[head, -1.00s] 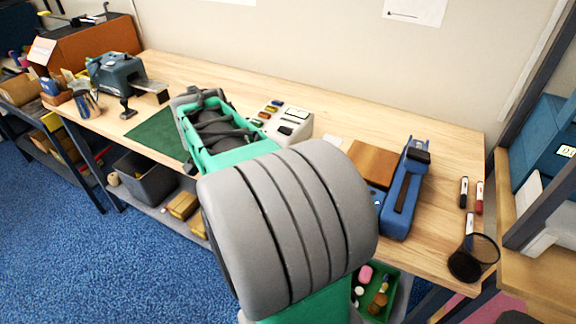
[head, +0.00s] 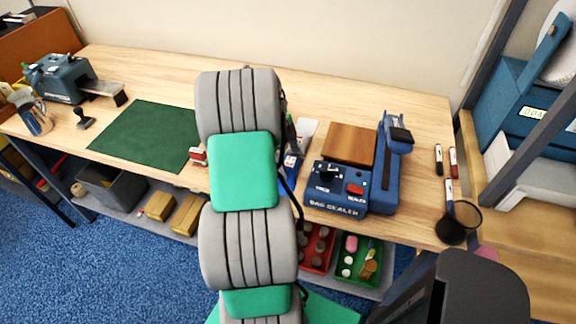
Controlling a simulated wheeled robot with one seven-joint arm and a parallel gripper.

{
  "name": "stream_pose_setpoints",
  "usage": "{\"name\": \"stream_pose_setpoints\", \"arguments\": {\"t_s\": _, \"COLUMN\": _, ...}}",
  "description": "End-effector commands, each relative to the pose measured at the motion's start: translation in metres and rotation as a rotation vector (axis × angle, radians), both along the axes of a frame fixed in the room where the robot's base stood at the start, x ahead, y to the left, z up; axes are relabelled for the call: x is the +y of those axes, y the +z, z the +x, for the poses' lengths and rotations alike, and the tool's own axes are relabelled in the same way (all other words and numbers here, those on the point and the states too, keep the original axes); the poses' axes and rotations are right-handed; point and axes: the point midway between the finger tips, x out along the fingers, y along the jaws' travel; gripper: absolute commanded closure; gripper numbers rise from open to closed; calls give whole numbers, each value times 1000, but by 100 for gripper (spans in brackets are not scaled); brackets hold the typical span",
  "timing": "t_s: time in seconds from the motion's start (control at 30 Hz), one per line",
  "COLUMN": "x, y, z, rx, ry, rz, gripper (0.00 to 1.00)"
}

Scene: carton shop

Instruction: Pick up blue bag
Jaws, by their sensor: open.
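I cannot clearly make out a blue bag. A small blue and white item (head: 292,161) lies on the workbench (head: 400,105) just left of the blue bag sealer (head: 350,188), partly covered by my arm; I cannot tell if it is the bag. My grey and green arm reaches up from the bottom over the middle of the bench. My gripper is hidden behind the arm links, so its distance to the item does not show.
A green mat (head: 145,138) lies left of my arm. Red (head: 316,248) and green (head: 357,259) bins sit below the front edge. The bench's back strip is clear.

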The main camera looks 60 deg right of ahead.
Motion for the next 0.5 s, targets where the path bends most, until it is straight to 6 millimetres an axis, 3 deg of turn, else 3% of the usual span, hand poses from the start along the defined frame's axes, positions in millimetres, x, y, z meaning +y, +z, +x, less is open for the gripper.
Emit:
{"name": "stream_pose_setpoints", "arguments": {"t_s": 0.23, "x": 0, "y": -5, "z": 0, "rx": -1, "ry": 2, "rz": 0, "gripper": 7}}
{"name": "stream_pose_setpoints", "arguments": {"t_s": 0.5, "x": 0, "y": -5, "z": 0, "rx": -1, "ry": 2, "rz": 0, "gripper": 29}}
